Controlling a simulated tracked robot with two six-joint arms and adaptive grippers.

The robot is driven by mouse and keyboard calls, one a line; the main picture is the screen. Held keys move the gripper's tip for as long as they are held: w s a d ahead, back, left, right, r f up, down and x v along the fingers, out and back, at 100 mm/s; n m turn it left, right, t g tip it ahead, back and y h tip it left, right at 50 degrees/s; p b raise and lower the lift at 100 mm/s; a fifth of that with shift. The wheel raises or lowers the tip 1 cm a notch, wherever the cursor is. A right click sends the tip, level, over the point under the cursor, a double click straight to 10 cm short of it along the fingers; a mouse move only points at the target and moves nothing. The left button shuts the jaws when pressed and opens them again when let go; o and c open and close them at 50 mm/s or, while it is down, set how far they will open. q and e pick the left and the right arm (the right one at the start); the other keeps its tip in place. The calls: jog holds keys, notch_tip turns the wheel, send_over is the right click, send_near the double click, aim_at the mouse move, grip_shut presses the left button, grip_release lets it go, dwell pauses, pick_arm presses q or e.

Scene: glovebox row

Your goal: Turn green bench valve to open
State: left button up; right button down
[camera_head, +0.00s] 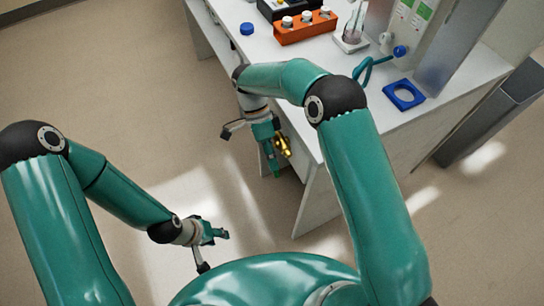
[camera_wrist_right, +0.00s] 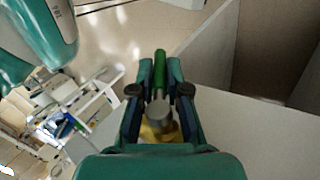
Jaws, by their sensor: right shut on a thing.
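The bench valve has a brass body (camera_head: 284,146) at the side of the white bench, partly hidden by my right gripper in the head view. Its green handle (camera_wrist_right: 160,70) sits between the fingers of my right gripper (camera_wrist_right: 159,82) in the right wrist view, and the brass body (camera_wrist_right: 155,132) shows below it. The right gripper (camera_head: 270,157) is shut on the green handle and points downward in the head view. My left gripper (camera_head: 217,233) is away from the valve, low over the floor, with nothing visible in it; its finger opening is too small to judge.
Open floor (camera_head: 150,90) lies left of the bench.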

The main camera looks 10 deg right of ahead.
jog(key=shift+w+r, duration=0.1)
jog(key=c, duration=1.2)
grip_release()
jog(key=shift+o, duration=0.2)
jog(key=v, duration=0.7)
jog(key=shift+w+r, duration=0.1)
